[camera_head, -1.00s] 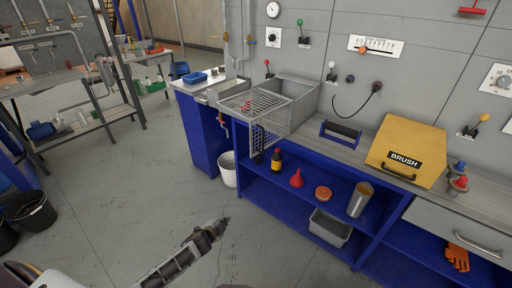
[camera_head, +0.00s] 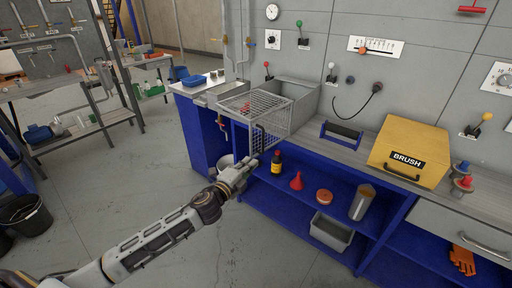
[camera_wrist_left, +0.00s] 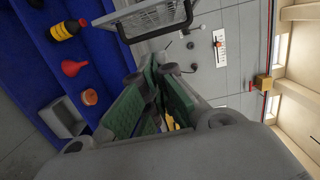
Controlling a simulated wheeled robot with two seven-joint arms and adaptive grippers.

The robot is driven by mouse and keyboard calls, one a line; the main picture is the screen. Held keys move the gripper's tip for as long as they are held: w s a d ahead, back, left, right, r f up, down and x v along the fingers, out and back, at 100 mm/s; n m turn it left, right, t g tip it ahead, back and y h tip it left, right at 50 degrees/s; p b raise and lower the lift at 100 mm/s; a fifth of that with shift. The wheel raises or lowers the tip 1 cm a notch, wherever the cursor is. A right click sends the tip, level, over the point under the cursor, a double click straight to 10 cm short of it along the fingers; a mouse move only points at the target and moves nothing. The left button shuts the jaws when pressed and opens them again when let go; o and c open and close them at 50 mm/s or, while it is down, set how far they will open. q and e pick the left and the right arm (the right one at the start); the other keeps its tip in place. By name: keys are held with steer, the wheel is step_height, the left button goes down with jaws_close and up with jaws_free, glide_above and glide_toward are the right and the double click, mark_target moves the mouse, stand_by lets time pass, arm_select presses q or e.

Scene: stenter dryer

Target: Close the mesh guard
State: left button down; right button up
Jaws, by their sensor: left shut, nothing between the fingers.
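The mesh guard (camera_head: 262,104) is a grey wire-mesh cover at the front of a metal box (camera_head: 300,97) on the blue bench. Its mesh top sticks out past the bench edge, and a mesh panel hangs down at its front. In the left wrist view the guard (camera_wrist_left: 150,18) crosses the top of the picture. My left gripper (camera_head: 250,163) is shut and empty, just below the hanging panel in the head view. Its fingertips (camera_wrist_left: 157,72) show below the guard frame in the wrist view; I cannot tell whether they touch it. My right gripper is out of view.
The blue bench shelf holds a dark bottle (camera_head: 276,162), a red funnel (camera_head: 296,181) and a grey bin (camera_head: 331,231). A yellow brush box (camera_head: 409,150) stands on the bench. The floor in front is clear.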

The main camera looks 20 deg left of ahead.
mark_target(256, 145)
arm_select(q)
steer(key=shift+w+a+r+p, duration=0.1)
steer(key=shift+w+a+p, duration=0.1)
steer(key=shift+w, duration=1.75)
steer(key=shift+w+a+p, duration=0.15)
steer(key=shift+w, duration=1.75)
steer(key=shift+w+a+r+p, duration=0.1)
steer(key=shift+w+a+p, duration=0.1)
steer(key=shift+w, duration=1.75)
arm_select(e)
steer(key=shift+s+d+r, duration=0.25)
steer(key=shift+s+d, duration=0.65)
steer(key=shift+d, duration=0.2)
